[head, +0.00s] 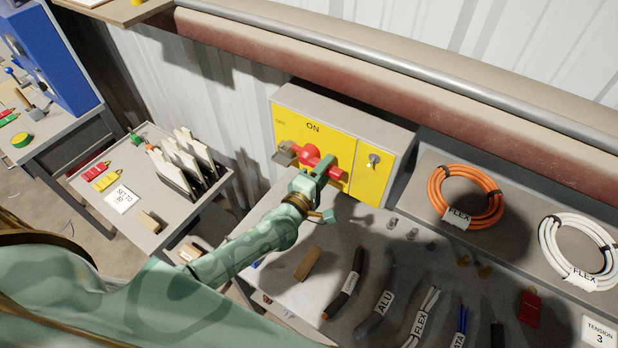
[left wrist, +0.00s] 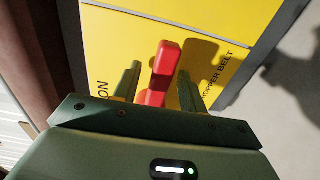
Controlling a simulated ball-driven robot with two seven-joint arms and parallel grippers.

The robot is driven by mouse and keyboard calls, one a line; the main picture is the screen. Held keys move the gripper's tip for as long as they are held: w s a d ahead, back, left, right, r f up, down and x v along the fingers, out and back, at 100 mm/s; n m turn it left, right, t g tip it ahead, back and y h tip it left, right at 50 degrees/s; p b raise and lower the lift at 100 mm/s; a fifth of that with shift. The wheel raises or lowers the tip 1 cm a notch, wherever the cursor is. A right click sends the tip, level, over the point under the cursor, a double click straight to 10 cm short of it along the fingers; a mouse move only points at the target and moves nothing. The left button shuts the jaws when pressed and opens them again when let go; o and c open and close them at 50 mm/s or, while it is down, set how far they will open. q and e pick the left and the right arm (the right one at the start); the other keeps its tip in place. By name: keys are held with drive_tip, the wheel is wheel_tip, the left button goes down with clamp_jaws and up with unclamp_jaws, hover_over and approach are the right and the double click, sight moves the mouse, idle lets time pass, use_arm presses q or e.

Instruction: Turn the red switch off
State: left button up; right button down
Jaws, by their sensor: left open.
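The red switch (head: 309,154) is on the yellow front of a grey control box (head: 340,113). The word ON is printed above it and a smaller OFF label at its upper left. My left gripper (head: 324,172) is at the switch, open, and partly covers it in the head view. In the left wrist view, the red handle (left wrist: 165,60) stands between the two fingers of my left gripper (left wrist: 159,78). A gap shows beside each finger; contact cannot be told. HOPPER BELT is printed to the right there. My right gripper is not in view.
A small silver key switch (head: 373,160) is on the same panel. Below lies a grey bench with labelled cable pieces (head: 375,305) and a wooden block (head: 308,263). Orange (head: 465,195) and white cable coils (head: 578,250) are at right. A side table (head: 112,165) stands left.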

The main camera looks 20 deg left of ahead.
use_arm(q)
drive_tip(key=s+a, duration=0.2)
drive_tip(key=s, duration=1.3)
drive_tip(key=shift+s+b, duration=0.2)
drive_tip(key=shift+b, duration=0.1)
drive_tip(key=shift+a, duration=0.1)
